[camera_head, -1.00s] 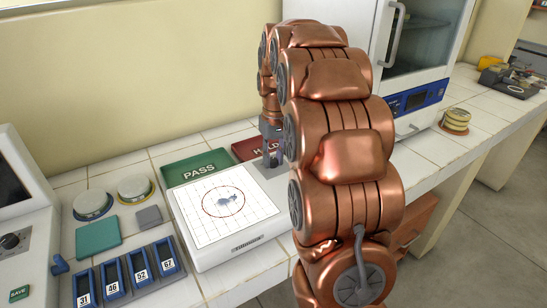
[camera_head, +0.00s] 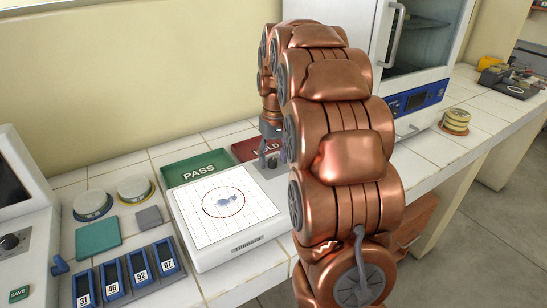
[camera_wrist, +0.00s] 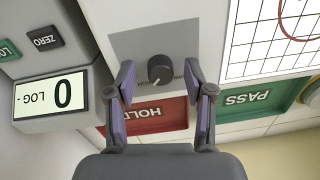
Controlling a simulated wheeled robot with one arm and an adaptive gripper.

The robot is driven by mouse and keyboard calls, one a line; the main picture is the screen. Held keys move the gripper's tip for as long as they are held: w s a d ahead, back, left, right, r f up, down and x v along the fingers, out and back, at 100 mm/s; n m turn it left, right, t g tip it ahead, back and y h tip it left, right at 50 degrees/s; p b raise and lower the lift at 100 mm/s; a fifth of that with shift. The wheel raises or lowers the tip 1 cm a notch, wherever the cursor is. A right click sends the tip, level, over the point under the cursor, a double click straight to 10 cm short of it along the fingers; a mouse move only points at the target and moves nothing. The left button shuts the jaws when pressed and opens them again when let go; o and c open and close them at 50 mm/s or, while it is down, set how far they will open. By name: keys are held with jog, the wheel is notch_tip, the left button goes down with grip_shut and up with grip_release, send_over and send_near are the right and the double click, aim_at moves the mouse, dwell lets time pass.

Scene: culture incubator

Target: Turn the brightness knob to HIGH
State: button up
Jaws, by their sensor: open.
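A dark round knob (camera_wrist: 160,69) stands on a grey panel (camera_wrist: 150,42) in the wrist view. My gripper (camera_wrist: 159,74) is open, with one finger on each side of the knob and visible gaps between. In the head view my gripper (camera_head: 271,157) is over the grey panel beside the HOLD tray; the knob cannot be made out there.
The red HOLD tray (camera_wrist: 160,117) and green PASS tray (camera_wrist: 250,100) lie close by. A display reading 0 LOG (camera_wrist: 50,97) is at the left of the wrist view. The white gridded plate (camera_head: 212,250) and numbered blue slots (camera_head: 115,282) sit left of my arm in the head view.

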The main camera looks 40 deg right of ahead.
aim_at(275, 159)
notch_tip(275, 159, up, 12)
jog(key=shift+d, duration=0.25)
dwell(0.4)
dwell(0.3)
jog(key=shift+s+a, duration=0.1)
jog(key=s+a+n+g+p, duration=0.1)
jog(key=s+a+p, duration=0.3)
jog(key=s+a, duration=0.95)
jog(key=s+a+f+p, duration=0.2)
jog(key=s+a+f, duration=0.1)
jog(key=s, duration=0.5)
jog(key=s+a+f+n+g+p, duration=0.1)
jog(key=s+a+f, duration=0.3)
jog(key=s, duration=0.4)
jog(key=shift+s+a+f+h+p, duration=0.2)
jog(key=shift+s+a+h+p, duration=0.1)
jog(key=shift+a+p, duration=0.2)
jog(key=shift+c, duration=0.3)
